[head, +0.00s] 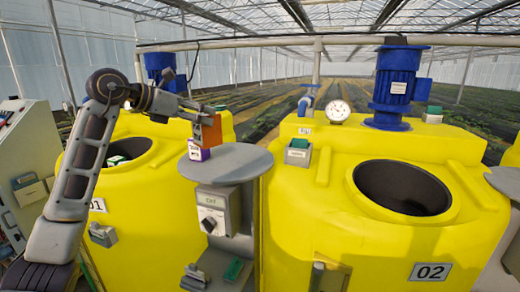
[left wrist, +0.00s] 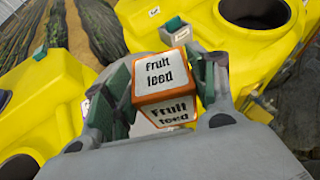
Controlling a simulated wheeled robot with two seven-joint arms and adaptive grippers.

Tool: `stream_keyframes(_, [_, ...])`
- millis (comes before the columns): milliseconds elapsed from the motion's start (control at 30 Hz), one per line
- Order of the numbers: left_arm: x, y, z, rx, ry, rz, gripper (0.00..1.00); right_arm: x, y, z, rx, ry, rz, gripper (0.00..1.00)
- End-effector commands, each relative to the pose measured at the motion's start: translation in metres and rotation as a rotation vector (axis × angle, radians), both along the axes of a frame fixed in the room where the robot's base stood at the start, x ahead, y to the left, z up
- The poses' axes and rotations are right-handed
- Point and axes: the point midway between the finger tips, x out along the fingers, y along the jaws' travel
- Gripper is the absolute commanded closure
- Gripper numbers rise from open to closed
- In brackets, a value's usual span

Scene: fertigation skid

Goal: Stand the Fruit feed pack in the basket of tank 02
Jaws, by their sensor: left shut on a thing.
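The Fruit feed pack, orange with white labels, is in my left gripper (head: 205,116). Its orange side (head: 211,132) shows in the head view, above the left part of a round grey stand top. In the left wrist view the pack (left wrist: 160,78) sits between the two green-padded fingers (left wrist: 155,85), its "Fruit feed" labels readable. Tank 02 (head: 340,220) is the yellow tank at right. Its round opening (head: 402,187) is dark, and I cannot make out the basket or anything in it. My right gripper is not in view.
A purple and white pack (head: 198,151) stands at the left of the grey stand top (head: 228,163), just below the held pack. Tank 01 (head: 150,215) has a green and white item in its opening. A blue motor (head: 396,85) rises behind tank 02's opening.

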Motion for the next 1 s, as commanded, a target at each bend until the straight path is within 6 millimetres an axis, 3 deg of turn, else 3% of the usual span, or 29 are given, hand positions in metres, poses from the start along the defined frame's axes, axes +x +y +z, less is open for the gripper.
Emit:
stream_keyframes(200, [-0.023, -0.009, 0.027, -0.001, -0.004, -0.071, 0.95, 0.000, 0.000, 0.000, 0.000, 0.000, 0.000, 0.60])
stream_keyframes(500, [-0.053, -0.016, 0.048, 0.000, -0.001, -0.148, 0.95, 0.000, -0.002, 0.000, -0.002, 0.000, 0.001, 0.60])
stream_keyframes(667, [-0.068, -0.018, 0.048, 0.000, -0.001, -0.190, 0.95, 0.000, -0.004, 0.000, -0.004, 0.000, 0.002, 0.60])
stream_keyframes(1000, [-0.089, -0.016, 0.030, 0.001, 0.001, -0.243, 0.95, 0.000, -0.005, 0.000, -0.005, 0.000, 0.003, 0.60])
